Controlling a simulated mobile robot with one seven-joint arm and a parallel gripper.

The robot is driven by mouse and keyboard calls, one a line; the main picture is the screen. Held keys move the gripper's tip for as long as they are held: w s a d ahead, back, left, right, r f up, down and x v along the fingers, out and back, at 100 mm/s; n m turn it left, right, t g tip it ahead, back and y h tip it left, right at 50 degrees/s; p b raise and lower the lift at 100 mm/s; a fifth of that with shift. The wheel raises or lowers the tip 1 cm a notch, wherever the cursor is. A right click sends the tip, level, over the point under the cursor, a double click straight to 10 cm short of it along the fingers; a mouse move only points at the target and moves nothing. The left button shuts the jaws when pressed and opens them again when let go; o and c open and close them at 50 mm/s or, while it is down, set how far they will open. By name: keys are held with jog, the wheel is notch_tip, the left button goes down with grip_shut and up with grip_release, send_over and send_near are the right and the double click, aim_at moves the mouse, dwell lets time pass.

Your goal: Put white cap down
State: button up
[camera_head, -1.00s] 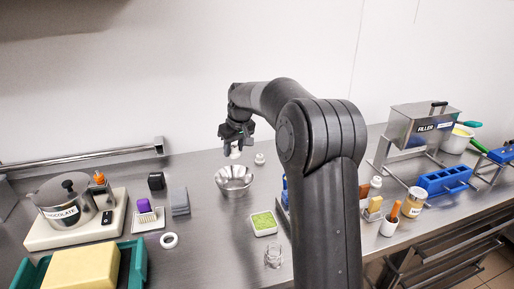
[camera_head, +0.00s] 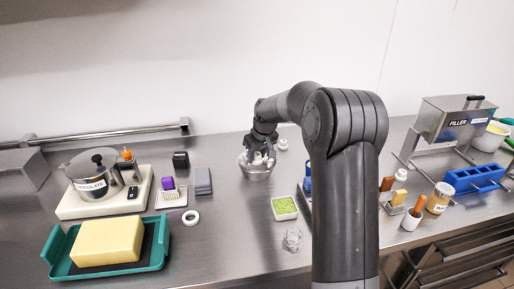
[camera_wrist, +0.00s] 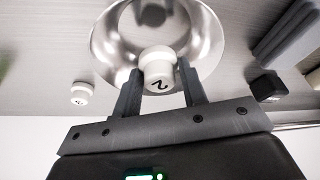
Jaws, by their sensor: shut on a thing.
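A white cap marked with a dark "2" (camera_wrist: 157,70) is between the fingers of my gripper (camera_wrist: 158,92), which is shut on it. In the head view my gripper (camera_head: 262,158) is low at the shiny metal bowl (camera_head: 245,169) and hides part of it. In the wrist view the bowl's rim (camera_wrist: 208,42) lies behind the held cap. I cannot tell whether the cap touches the bowl. A second white cap (camera_wrist: 83,93) stands apart on the counter, beside the bowl; it also shows in the head view (camera_head: 283,144).
A green-filled white tray (camera_head: 285,207) and a clear glass (camera_head: 292,239) stand in front of the bowl. Bare steel counter (camera_head: 225,225) lies between the ring and the tray.

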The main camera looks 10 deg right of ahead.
aim_at(257, 154)
jog(key=shift+f, duration=0.6)
jog(key=o, duration=1)
notch_tip(257, 154, up, 7)
jog(key=shift+f, duration=0.1)
